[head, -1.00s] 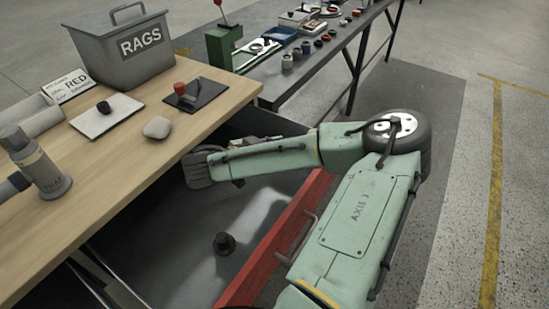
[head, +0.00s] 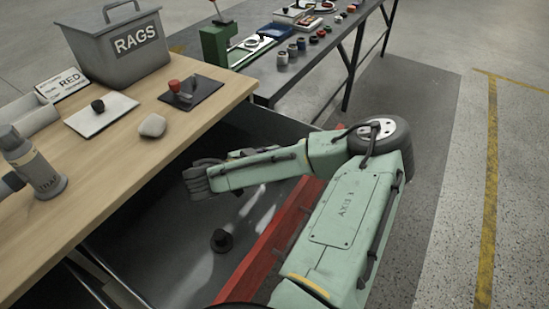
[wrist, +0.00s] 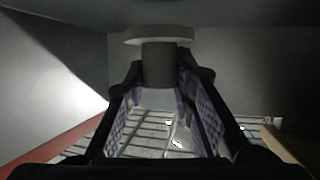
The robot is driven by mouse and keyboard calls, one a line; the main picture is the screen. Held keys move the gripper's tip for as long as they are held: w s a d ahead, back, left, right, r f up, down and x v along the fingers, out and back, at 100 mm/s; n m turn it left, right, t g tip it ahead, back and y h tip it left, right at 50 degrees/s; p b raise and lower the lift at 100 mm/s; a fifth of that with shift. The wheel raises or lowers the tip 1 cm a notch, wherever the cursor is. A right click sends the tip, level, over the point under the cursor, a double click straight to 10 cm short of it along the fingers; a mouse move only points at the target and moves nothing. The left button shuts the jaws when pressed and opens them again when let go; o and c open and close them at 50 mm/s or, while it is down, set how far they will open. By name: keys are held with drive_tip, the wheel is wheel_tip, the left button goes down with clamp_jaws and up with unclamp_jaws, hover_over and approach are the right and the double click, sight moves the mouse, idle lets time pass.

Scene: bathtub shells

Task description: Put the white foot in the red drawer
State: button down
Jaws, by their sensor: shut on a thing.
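My gripper (head: 193,181) reaches over the open red drawer (head: 268,252), near the tabletop's edge. In the wrist view my gripper (wrist: 160,80) is shut on the white foot (wrist: 160,34), a pale flat disc on a dark round stem. The stem sits between the fingers, with the disc beyond the fingertips. In the head view the held foot cannot be made out. The drawer has a red front and a grey inside. A black foot (head: 221,241) stands on its floor, in front of my gripper. Whether the white foot touches the drawer floor cannot be told.
The drawer floor around the black foot is clear.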

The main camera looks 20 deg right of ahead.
drive_tip(key=shift+f, duration=0.15)
drive_tip(key=c, duration=1.4)
unclamp_jaws()
drive_tip(key=shift+o, duration=0.2)
drive_tip(key=shift+r, duration=0.35)
drive_tip(key=b+v, duration=0.1)
drive_tip(key=v, duration=1.1)
drive_tip(key=shift+r, duration=0.2)
